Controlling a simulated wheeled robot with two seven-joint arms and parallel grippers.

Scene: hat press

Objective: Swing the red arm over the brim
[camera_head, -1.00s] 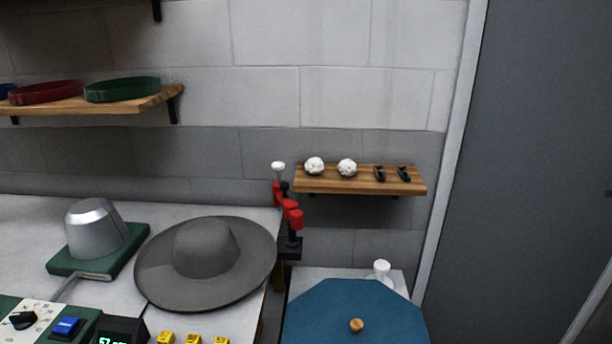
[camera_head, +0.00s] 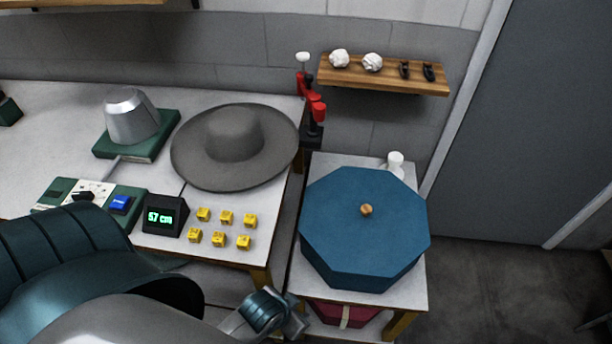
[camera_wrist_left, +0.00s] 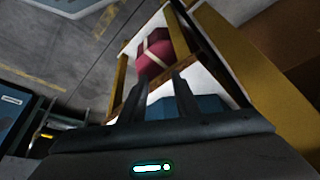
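The red arm (camera_head: 316,106) is part of a clamp with a black base (camera_head: 312,137) and a white knob (camera_head: 302,57), at the table's back right corner. It stands just right of the grey hat's brim (camera_head: 277,160), not over it. The grey hat (camera_head: 233,132) lies brim down on the table. My left arm comes in along the bottom of the head view, its wrist end low, in front of the table and well away from the clamp. In the left wrist view my left gripper (camera_wrist_left: 158,88) has its two fingers apart, with nothing between them. My right gripper is out of view.
A blue octagonal box (camera_head: 345,240) stands on a side table, with a dark red box (camera_head: 345,313) below. Yellow blocks (camera_head: 226,217), a display (camera_head: 165,216) and a metal block (camera_head: 131,117) are on the white table. A wooden shelf (camera_head: 390,78) hangs right of the clamp.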

